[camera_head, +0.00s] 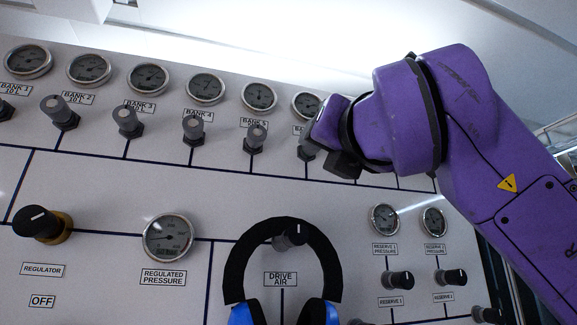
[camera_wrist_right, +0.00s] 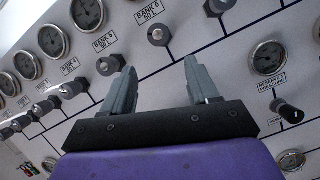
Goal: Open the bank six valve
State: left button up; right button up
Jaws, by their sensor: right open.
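The bank six valve is a dark knob (camera_wrist_right: 158,36) under the BANK 6 label (camera_wrist_right: 150,12) in the right wrist view. In the head view its grey knob (camera_head: 306,148) is partly hidden by my purple right wrist. My right gripper (camera_wrist_right: 162,75) is open and empty in the wrist view. Its two grey fingers are spread, and the bank six knob shows beyond the gap between their tips, not visibly gripped. In the head view the dark end of my right gripper (camera_head: 343,165) is beside that knob, on its right. My left gripper is not in view.
The bank five knob (camera_head: 256,138) is to the left, with more bank valves in the row. Gauges such as the bank five gauge (camera_head: 259,96) line up above. A black arched band with blue ends (camera_head: 240,262) is around the drive air knob (camera_head: 290,236) in the head view.

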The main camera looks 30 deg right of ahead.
aim_at(314, 147)
jog(key=p+x, duration=0.3)
jog(key=x, duration=0.2)
jog(key=p+x, duration=0.3)
jog(key=x, duration=0.2)
jog(key=shift+s+d+r, duration=0.15)
jog(key=shift+r, duration=0.1)
jog(key=shift+s+r, duration=0.1)
jog(key=shift+s, duration=0.6)
jog(key=c, duration=1)
